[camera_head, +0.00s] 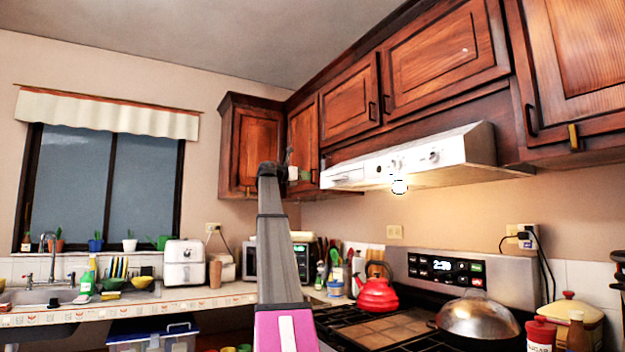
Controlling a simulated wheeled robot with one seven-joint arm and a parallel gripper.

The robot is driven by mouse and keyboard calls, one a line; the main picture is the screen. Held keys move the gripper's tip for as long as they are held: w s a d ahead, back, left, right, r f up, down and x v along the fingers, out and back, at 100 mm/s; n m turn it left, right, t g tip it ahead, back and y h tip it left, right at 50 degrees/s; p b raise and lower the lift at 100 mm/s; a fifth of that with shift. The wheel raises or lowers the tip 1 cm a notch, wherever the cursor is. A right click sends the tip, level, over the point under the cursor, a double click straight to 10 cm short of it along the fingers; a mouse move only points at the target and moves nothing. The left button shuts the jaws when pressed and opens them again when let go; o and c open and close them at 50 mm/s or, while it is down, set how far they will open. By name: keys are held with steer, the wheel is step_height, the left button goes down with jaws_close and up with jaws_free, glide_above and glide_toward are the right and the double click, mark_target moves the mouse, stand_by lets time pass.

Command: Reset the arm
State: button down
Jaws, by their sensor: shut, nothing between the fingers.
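My arm, a grey link with a pink part at its base, rises from the bottom middle of the head view and narrows toward the wall cabinets. At its top, a small dark piece sticks out to the right, which looks like my gripper (289,158). It is shut and holds nothing. It is small and seen from behind the arm, so its fingers are hard to make out. It shows against the wall cabinets and touches nothing that I can see.
A range hood (420,160) hangs to the right, over a stove with a red kettle (377,295) and a domed metal lid (479,318). The air left of my arm looks free.

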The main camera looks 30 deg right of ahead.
steer(key=shift+a, duration=0.25)
steer(key=w+a+f+m+t+y, duration=0.2)
steer(key=a+f, duration=0.5)
steer(key=f, duration=1.2)
steer(key=a+f+m+t+y, duration=0.15)
steer(key=a+f+y, duration=0.4)
steer(key=f, duration=1.45)
steer(key=a+f+m+t+y, duration=0.15)
steer(key=a+f, duration=0.65)
steer(key=f, duration=1.1)
steer(key=s+a+f+m+y, duration=0.1)
steer(key=s+a+f+m, duration=0.1)
steer(key=a+f, duration=0.3)
steer(key=s+a+f+m+y, duration=0.1)
steer(key=s+a+f, duration=0.15)
steer(key=f, duration=0.55)
steer(key=s+a+f+m+g+y, duration=0.2)
steer(key=s+a+f+m+y, duration=0.1)
steer(key=s+a+f, duration=0.6)
steer(key=s+a+f+m+g+y, duration=0.2)
steer(key=s+a+f+m+y, duration=0.2)
steer(key=s+a+f, duration=0.6)
steer(key=s+f+m, duration=0.2)
steer(key=s+f, duration=0.2)
steer(key=s, duration=0.2)
steer(key=shift+s+a+f, duration=0.2)
steer(key=shift+s+f, duration=0.05)
steer(key=shift+f, duration=0.15)
